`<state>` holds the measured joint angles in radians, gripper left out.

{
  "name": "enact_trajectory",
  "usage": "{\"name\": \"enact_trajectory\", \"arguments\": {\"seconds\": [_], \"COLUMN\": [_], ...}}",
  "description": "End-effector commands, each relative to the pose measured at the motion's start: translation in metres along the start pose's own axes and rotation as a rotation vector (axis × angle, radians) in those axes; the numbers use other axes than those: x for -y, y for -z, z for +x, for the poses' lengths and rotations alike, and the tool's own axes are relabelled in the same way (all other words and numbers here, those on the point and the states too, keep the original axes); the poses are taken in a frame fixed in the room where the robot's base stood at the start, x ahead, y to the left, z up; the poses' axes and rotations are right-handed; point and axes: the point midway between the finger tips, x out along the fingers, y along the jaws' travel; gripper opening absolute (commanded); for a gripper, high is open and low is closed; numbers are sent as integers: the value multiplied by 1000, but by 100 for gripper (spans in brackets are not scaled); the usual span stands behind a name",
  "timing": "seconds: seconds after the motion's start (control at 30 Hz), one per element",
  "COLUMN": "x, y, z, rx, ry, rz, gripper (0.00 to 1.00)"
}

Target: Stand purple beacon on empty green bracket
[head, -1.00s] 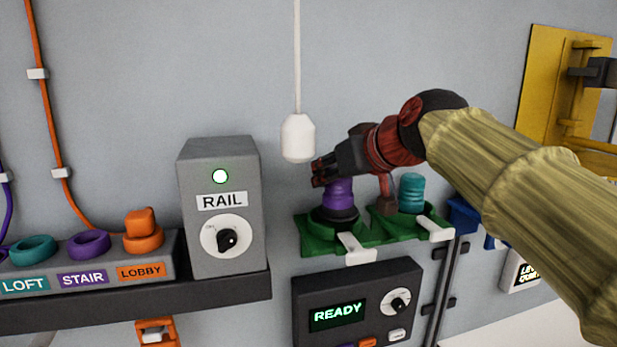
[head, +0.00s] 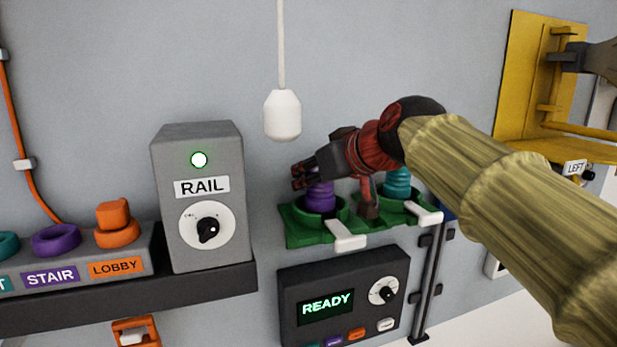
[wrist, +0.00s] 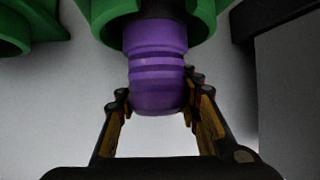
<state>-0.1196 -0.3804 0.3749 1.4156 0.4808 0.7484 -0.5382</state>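The purple beacon (head: 320,198) stands upright in the left cup of the green bracket (head: 298,238), its lower end hidden by the cup wall. My gripper (head: 304,176) is at the beacon's top. In the wrist view the fingers (wrist: 157,98) lie on both sides of the ribbed purple beacon (wrist: 157,68) and appear to be shut on its upper end. The green cup (wrist: 108,12) surrounds its other end. A teal beacon (head: 397,183) stands in the right cup, partly behind my gripper's dark red parts.
A white pendant (head: 282,116) hangs above, left of my gripper. The grey RAIL box (head: 197,222) stands left of the bracket. A READY panel (head: 343,295) is mounted below it. A yellow bracket (head: 528,85) is on the wall at right.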

Motion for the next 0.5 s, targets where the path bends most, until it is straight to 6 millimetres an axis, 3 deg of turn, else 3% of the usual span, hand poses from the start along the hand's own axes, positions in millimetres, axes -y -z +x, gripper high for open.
{"name": "enact_trajectory", "arguments": {"seconds": [0.37, 0.5], "x": [0, 0], "y": [1, 1], "z": [-1, -1], "rx": [-1, -1], "ry": [0, 0], "rz": [0, 0], "gripper": [52, 52]}}
